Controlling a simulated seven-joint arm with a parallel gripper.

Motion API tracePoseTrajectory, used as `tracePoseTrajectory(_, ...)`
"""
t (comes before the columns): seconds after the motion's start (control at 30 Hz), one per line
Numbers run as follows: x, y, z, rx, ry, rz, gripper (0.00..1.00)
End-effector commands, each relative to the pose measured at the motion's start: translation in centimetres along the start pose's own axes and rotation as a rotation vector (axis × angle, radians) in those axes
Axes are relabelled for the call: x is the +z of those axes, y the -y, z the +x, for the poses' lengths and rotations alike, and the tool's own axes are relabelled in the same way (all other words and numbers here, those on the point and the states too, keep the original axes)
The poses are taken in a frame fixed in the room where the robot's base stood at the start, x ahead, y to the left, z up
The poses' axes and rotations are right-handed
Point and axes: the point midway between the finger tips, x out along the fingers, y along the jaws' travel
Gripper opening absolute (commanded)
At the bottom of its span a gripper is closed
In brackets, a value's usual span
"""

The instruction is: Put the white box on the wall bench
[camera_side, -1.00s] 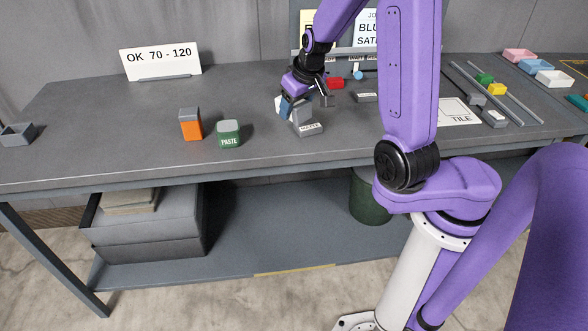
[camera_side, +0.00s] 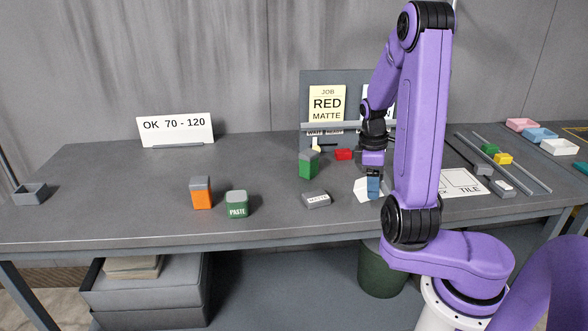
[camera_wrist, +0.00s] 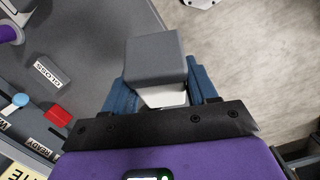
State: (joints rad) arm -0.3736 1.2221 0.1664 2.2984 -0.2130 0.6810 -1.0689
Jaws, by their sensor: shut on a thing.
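In the side view my gripper (camera_side: 373,186) is over the right-centre of the grey bench (camera_side: 262,222), which runs along the wall. It points down, with blue fingers closed around the white box (camera_side: 361,189), seen partly beside a finger. In the wrist view the box (camera_wrist: 166,97) sits between both blue fingers; its grey lid (camera_wrist: 155,55) faces outward and a strip of white body shows. Whether the box touches the bench top is not clear.
A green box (camera_side: 308,166), a grey MATTE block (camera_side: 316,200) and a red piece (camera_side: 344,154) lie left of my gripper. An orange box (camera_side: 201,195) and a green PASTE box (camera_side: 237,205) stand further left. Rails (camera_side: 500,160) lie right. The left bench top is mostly clear.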

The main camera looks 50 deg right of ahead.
Motion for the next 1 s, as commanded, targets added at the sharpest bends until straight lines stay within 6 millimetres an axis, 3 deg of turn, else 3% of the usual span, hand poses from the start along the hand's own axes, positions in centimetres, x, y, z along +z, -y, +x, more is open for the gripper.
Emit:
tracePoseTrajectory(0.1, 3.7, -1.3, 0.0, 0.012, 0.118, -0.089, 0.19)
tracePoseTrajectory(0.4, 11.3, -3.4, -0.6, 0.078, 0.382, -0.288, 0.19)
tracePoseTrajectory(0.7, 16.9, -4.7, -1.6, 0.168, 0.584, -0.433, 0.19)
tracePoseTrajectory(1.0, 21.1, -5.6, -2.8, 0.261, 0.733, -0.539, 0.19)
